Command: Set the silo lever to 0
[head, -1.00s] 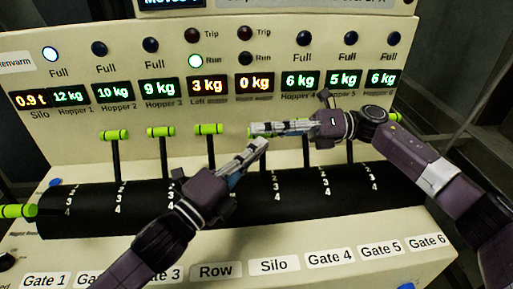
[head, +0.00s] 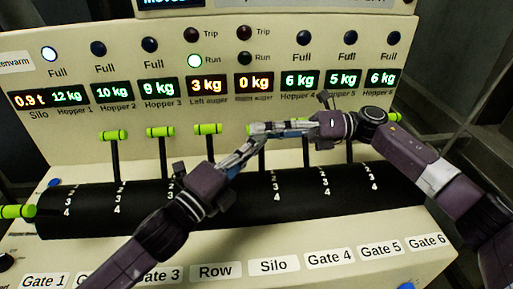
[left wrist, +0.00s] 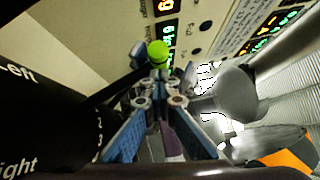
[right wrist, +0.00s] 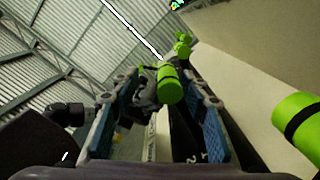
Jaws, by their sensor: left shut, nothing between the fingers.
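The panel's Silo label (head: 273,266) sits below a row of upright levers with green handles. The silo lever seems to be the one at the gripper tips, its green handle (head: 249,129) largely covered. My left gripper (head: 259,146) is shut and empty, its tips just below that handle. In the left wrist view a green handle (left wrist: 158,52) shows just beyond the shut tips. My right gripper (head: 255,128) reaches in from the right at handle height. In the right wrist view its fingers are apart, with a green handle (right wrist: 169,85) seen between them; contact is unclear.
Other green-handled levers stand close by, such as the Row lever (head: 208,129) on the left. A black curved cover (head: 85,205) with white scale numbers lies below them. One lever handle (head: 15,211) at far left sits low. My right forearm hides several levers.

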